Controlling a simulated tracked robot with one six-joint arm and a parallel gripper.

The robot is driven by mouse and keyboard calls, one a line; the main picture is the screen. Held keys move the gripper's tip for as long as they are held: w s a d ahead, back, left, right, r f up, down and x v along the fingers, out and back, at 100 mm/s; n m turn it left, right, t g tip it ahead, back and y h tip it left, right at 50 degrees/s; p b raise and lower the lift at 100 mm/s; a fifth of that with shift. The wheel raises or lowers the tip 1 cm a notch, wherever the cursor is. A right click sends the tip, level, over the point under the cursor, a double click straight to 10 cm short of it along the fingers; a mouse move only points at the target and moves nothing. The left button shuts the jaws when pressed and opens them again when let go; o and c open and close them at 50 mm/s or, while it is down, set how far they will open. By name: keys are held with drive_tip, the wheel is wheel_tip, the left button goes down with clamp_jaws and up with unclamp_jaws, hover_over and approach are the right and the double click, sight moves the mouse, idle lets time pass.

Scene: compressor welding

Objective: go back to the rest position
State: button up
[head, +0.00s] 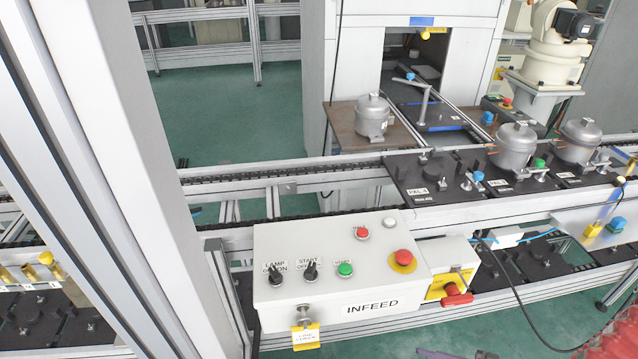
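My gripper is not in view, and no part of my arm shows clearly. Whether it is open or shut is hidden from this view. A grey compressor (372,117) stands upright on a brown side table (349,134) left of the cell opening. Two more grey compressors stand on the conveyor's black pallets, one in the middle (514,148) and one further right (580,142). The pallet marked PAL 1 (425,190) carries no compressor.
The INFEED control box (335,268), with buttons and a red emergency stop (403,257), stands in front of the conveyor (300,178). A grey frame post (110,150) blocks the left. A white robot arm (549,60) stands at the back right. Green floor (210,110) is open behind.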

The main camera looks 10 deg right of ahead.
drive_tip(key=w+a+r+n+g+h, duration=0.15)
drive_tip(key=r+n+g+h, duration=0.35)
drive_tip(key=r, duration=0.6)
drive_tip(key=a+r+n+g+h, duration=0.25)
drive_tip(key=r+n+h, duration=0.45)
drive_tip(key=r, duration=0.4)
drive_tip(key=a+r+n+t, duration=0.4)
drive_tip(key=a+r+n, duration=0.1)
drive_tip(key=a+r, duration=0.5)
drive_tip(key=shift+w, duration=0.15)
drive_tip(key=shift+t, duration=0.25)
drive_tip(key=shift+c, duration=0.9)
